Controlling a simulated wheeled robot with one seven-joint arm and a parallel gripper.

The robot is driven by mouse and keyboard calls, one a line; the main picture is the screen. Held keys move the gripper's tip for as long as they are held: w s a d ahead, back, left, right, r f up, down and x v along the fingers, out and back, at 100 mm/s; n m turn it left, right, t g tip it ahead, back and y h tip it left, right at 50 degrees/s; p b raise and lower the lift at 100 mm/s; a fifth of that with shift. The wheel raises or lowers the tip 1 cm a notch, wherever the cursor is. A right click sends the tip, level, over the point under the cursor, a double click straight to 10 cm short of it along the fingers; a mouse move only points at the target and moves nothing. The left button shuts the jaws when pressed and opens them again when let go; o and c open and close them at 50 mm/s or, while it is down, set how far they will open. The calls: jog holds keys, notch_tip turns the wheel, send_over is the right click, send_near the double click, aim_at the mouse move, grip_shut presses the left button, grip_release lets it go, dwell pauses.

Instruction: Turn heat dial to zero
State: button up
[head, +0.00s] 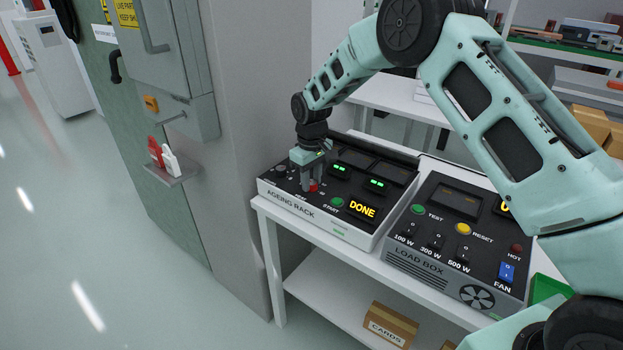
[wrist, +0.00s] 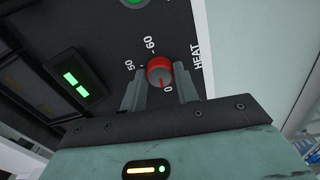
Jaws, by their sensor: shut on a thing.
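The heat dial (wrist: 160,70) is a round red knob on the black top of the ageing rack (head: 287,208). In the wrist view it has 50, 60 and 0 printed around it and the word HEAT to its right. A short mark on its face seems to point to the 0 side, but it is small. My gripper (wrist: 161,84) has one finger on each side of the knob and is shut on it. In the head view my gripper (head: 312,186) reaches down from above, and only a bit of the red dial (head: 314,188) shows between its fingers.
The rack has a green START button (head: 337,202), lit green displays and a yellow DONE display (head: 362,210). The load box (head: 455,245) stands to its right on the same white table. A grey pillar (head: 245,110) rises close on the left.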

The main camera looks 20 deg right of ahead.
aim_at(311, 182)
jog(key=shift+n, duration=0.6)
jog(key=o, duration=1)
jog(key=shift+r, duration=0.1)
notch_tip(311, 182, up, 17)
jog(key=shift+r+b, duration=0.15)
jog(key=shift+b, duration=0.85)
